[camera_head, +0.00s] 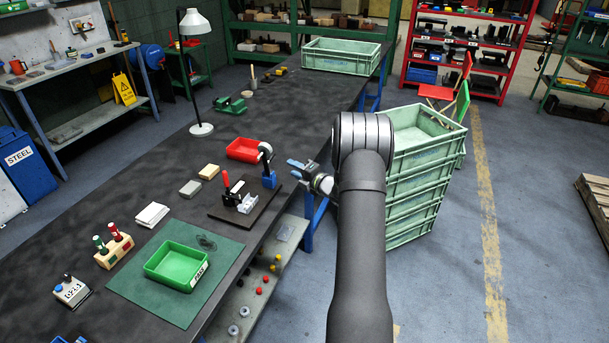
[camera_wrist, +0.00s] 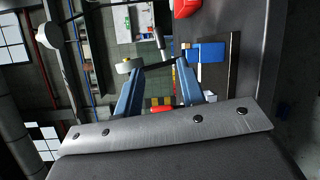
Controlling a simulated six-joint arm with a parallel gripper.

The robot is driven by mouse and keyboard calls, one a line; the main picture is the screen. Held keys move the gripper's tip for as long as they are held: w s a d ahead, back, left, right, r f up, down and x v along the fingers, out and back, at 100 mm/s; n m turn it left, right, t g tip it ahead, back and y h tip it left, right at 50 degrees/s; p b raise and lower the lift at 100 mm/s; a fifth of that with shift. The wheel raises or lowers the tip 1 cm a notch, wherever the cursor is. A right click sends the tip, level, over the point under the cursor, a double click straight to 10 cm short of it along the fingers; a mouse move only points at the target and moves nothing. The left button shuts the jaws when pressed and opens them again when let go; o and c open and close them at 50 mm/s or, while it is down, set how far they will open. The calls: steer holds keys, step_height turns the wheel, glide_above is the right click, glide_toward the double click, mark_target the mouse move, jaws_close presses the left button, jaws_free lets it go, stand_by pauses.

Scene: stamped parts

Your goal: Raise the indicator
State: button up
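The indicator (camera_head: 265,148) looks like a small round pale dial on a dark arm, at the top of a blue stand (camera_head: 270,180) at the dark plate's far right corner. In the wrist view the pale round end (camera_wrist: 124,66) shows near the left fingertip, and the blue stand (camera_wrist: 207,52) lies right of the right fingertip. My gripper (camera_head: 295,169) has blue fingers and is just right of the stand. In the wrist view my gripper (camera_wrist: 161,67) has its fingers spread, with the dark arm crossing between or beyond the tips. I cannot tell whether they touch.
A red-handled clamp (camera_head: 228,184) and metal block (camera_head: 247,203) sit on the dark plate (camera_head: 222,218). A red bin (camera_head: 243,150) stands behind, a green bin (camera_head: 172,268) on a green mat (camera_head: 130,281) in front. Stacked green crates (camera_head: 413,190) stand right of the bench.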

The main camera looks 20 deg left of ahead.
mark_target(271, 158)
steer(key=shift+v, duration=2.2)
steer(key=shift+a, duration=0.1)
steer(key=x, duration=1.7)
steer(key=shift+a, duration=0.15)
steer(key=shift+a, duration=0.15)
steer(key=shift+s+r+n+y, duration=0.3)
steer(key=shift+s+n+y, duration=0.25)
steer(key=shift+n, duration=0.45)
steer(key=s+d+n+g, duration=0.2)
steer(key=d+n, duration=0.4)
steer(key=d, duration=0.8)
steer(key=s+d+n+g+y, duration=0.1)
steer(key=s+d+n, duration=0.3)
steer(key=d, duration=1)
steer(key=shift+n+g, duration=0.5)
steer(key=shift+n, duration=0.7)
